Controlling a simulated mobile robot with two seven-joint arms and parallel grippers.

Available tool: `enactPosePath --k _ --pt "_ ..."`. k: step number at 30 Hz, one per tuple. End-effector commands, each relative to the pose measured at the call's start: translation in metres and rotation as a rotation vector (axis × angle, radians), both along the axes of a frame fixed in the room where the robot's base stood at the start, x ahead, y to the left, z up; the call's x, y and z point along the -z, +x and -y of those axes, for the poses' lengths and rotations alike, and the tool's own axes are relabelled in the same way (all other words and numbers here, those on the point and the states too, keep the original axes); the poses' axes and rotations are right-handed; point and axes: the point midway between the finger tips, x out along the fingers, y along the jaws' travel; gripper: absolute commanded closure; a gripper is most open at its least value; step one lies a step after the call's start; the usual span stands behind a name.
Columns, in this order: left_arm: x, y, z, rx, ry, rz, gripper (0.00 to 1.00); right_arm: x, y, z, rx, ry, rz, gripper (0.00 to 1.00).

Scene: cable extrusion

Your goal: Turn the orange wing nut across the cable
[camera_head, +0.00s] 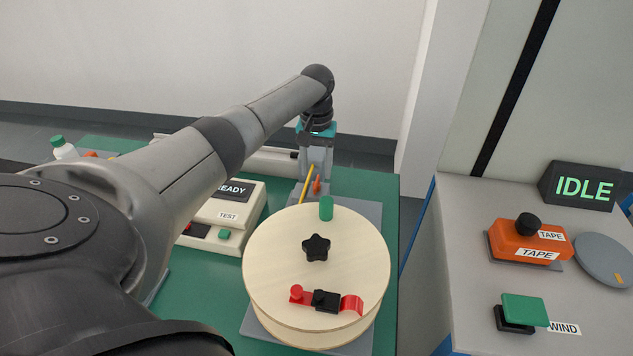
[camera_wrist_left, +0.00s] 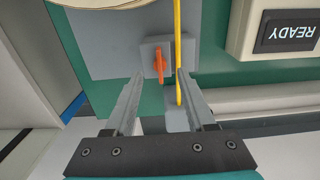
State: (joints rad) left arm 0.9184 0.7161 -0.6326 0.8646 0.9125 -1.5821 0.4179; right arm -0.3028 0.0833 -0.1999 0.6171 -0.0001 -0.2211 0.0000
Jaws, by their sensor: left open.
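The orange wing nut (camera_wrist_left: 159,62) sits on a small grey block (camera_wrist_left: 149,54) in the left wrist view. Its long side lies roughly along the yellow cable (camera_wrist_left: 178,45), slightly tilted. The cable runs just beside it. My left gripper (camera_wrist_left: 160,79) is open, with its fingertips to either side of the wing nut's near end; the finger on the cable's side is close to the cable, and I cannot tell if they touch. In the head view the wing nut (camera_head: 317,187) and cable (camera_head: 307,183) show below my left gripper (camera_head: 317,172). My right gripper is out of view.
A wooden reel (camera_head: 275,245) with a black star knob, a green peg and a red-and-black clamp stands in front. A READY/TEST box (camera_head: 250,200) is at its left. A grey side bench (camera_head: 465,270) at right carries orange TAPE and green WIND controls.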

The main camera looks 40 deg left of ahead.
Motion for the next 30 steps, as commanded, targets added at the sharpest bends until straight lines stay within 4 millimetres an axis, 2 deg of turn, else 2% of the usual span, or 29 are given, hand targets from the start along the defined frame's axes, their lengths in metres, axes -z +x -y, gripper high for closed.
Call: enactPosePath --k 1,6,10,19,30 --pt "0.012 -0.001 0.001 0.000 -0.001 -0.003 0.45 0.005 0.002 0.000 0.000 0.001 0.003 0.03" --pt "0.032 0.000 0.000 0.001 0.000 -0.001 0.45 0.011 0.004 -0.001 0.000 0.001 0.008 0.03" --pt "0.038 0.000 0.000 0.001 0.000 -0.001 0.45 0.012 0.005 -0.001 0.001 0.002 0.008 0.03" --pt "0.038 0.000 0.000 0.001 0.000 0.000 0.46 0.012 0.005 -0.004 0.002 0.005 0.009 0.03" --pt "0.038 0.000 0.000 0.001 0.000 0.000 0.88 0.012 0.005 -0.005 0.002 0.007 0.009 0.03"
